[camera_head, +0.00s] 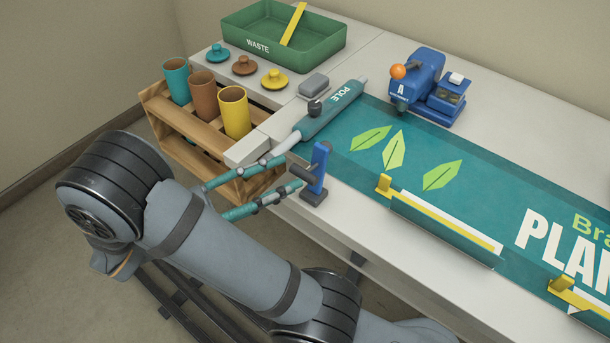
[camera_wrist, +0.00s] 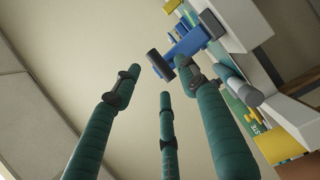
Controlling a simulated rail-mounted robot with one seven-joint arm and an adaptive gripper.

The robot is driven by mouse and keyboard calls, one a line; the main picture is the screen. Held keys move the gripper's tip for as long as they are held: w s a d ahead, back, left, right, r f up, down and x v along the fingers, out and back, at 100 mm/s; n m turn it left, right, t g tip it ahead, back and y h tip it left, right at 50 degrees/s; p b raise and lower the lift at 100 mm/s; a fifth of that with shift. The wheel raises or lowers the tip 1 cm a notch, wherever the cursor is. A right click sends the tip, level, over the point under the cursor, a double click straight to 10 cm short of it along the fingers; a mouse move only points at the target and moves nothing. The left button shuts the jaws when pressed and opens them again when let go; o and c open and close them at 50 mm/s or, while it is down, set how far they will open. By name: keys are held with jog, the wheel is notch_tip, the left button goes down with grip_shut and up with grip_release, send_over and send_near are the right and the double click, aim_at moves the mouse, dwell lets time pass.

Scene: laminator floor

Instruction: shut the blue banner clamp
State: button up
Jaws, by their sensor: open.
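The blue banner clamp (camera_head: 320,164) stands at the table's near edge, by the left end of the green banner (camera_head: 365,165). My gripper (camera_head: 288,174) is open, with teal fingers spread just left of the clamp around the handle's height. I see nothing held; whether a finger touches the handle I cannot tell.
A grey-teal pole tool (camera_head: 330,112) lies just behind the clamp. A wooden rack (camera_head: 185,150) with several cups stands left of my fingers. Yellow clamps (camera_head: 384,186) sit along the banner's front edge. A blue press (camera_head: 415,78) and a green waste tray (camera_head: 325,50) stand farther back.

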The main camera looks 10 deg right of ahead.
aim_at(299, 174)
jog(key=x, duration=0.5)
jog(key=shift+b, duration=0.3)
jog(key=c, duration=0.4)
grip_shut()
dwell(0.3)
